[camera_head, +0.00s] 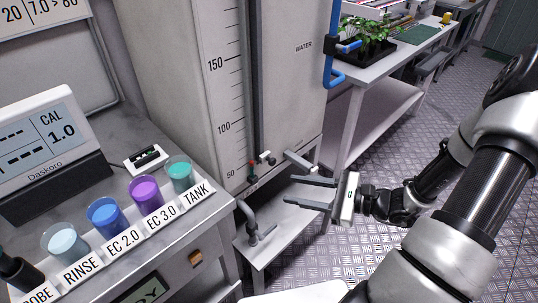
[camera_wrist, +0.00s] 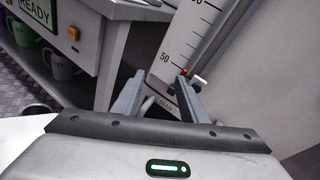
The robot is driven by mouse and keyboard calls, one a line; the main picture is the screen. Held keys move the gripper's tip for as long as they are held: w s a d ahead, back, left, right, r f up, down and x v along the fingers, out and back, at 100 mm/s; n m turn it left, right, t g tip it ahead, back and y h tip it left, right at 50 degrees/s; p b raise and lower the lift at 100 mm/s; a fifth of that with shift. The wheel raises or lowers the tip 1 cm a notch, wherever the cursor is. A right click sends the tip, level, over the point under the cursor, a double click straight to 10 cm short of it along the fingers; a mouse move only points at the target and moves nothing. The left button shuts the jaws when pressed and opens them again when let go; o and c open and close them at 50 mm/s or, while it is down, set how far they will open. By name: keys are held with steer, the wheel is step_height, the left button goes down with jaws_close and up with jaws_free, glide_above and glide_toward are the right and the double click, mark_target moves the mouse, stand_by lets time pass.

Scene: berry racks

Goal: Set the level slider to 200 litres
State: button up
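The tall grey water tank (camera_head: 285,60) carries a vertical litre scale (camera_head: 232,95), marked 50, 100 and 150 in view; its upper end is out of frame. The level slider's white knob (camera_head: 265,157) and red marker (camera_head: 252,164) sit low on the dark rail (camera_head: 252,80), a little above the 50 mark. The knob (camera_wrist: 200,81) and red marker (camera_wrist: 184,72) also show in the wrist view, just beyond the right fingertip. My gripper (camera_head: 289,192) is open and empty, in front of the tank's lower part, below and right of the knob. It also shows in the wrist view (camera_wrist: 160,82).
A grey bar (camera_head: 300,162) juts from the tank's lower front near my fingers. A tap (camera_head: 251,222) stands over the low bench (camera_head: 282,232). The left counter holds several coloured cups (camera_head: 146,195) and a meter (camera_head: 40,140).

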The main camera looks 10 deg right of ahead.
steer(key=w+d+f+m+t+h, duration=0.1)
steer(key=d+f+m+t+h, duration=0.25)
steer(key=d+m+t, duration=0.3)
steer(key=m+b, duration=0.1)
steer(key=b, duration=0.2)
glide_toward(274, 162)
steer(key=shift+y, duration=0.25)
steer(key=x, duration=0.9)
steer(key=shift+w+f, duration=0.15)
steer(key=shift+f, duration=0.05)
steer(key=shift+w+a+r+b, duration=0.1)
steer(key=shift+w+a+b, duration=0.25)
steer(key=shift+w, duration=0.25)
steer(key=shift+c, duration=0.4)
